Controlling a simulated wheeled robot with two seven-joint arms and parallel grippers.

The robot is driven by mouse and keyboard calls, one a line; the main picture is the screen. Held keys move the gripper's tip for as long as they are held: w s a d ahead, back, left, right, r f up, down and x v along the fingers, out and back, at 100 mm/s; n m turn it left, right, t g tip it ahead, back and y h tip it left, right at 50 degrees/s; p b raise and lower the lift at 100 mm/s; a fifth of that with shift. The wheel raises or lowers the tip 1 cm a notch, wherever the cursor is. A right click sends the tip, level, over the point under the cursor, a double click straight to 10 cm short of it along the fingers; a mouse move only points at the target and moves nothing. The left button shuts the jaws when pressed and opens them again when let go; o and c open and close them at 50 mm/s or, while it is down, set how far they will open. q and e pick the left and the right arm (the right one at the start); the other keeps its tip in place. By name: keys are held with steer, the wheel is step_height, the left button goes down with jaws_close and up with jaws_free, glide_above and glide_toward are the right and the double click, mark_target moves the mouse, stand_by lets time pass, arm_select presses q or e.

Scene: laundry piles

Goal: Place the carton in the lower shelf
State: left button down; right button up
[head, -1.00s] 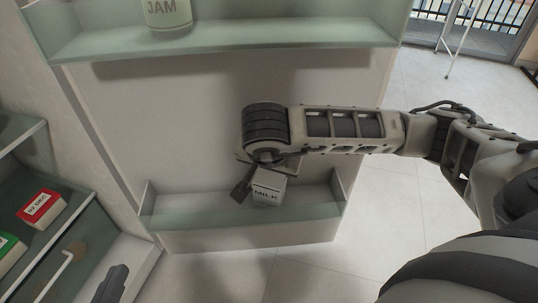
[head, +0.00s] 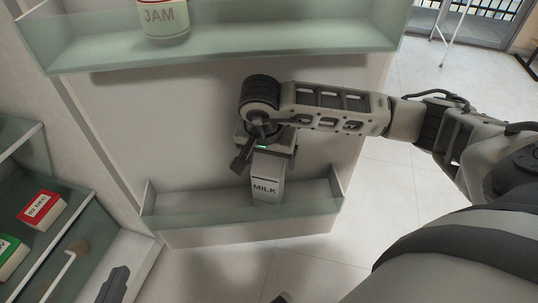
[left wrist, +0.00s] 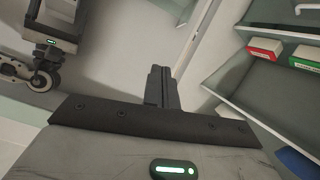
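The white milk carton (head: 267,188) stands upright in the lower shelf (head: 190,221) of the white unit, behind its glassy front lip, which the carton's lower part meets in the view. My right gripper (head: 266,160) is just above and around the carton's top. Its fingers are spread, and the left finger stands clear of the carton's side. The carton's top is partly hidden by the gripper. My left gripper (head: 112,285) is low at the bottom left, away from the carton; in the left wrist view its fingers (left wrist: 162,88) are together and empty.
An upper shelf (head: 300,58) holds a jam jar (head: 163,18) above my right arm. Tiled floor (head: 375,185) is open at the right.

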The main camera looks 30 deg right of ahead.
arm_select(q)
steer(key=shift+r, duration=0.1)
arm_select(e)
steer(key=shift+r, duration=0.1)
steer(key=shift+r+p, duration=0.3)
steer(key=shift+r, duration=0.1)
steer(key=p+v, duration=0.1)
steer(key=v, duration=0.2)
arm_select(q)
steer(key=shift+w+a+f+g+y+p, duration=0.1)
steer(key=shift+a+f+g+y+p, duration=0.15)
steer(key=shift+f, duration=0.25)
steer(key=shift+a+f+g+y+p, duration=0.1)
steer(key=shift+f+g+y+p, duration=0.05)
steer(key=shift+f+g, duration=0.3)
arm_select(e)
steer(key=s+a, duration=0.7)
steer(key=a, duration=0.2)
steer(key=shift+s+f, duration=0.35)
steer(key=shift+f, duration=0.05)
steer(key=shift+a, duration=0.1)
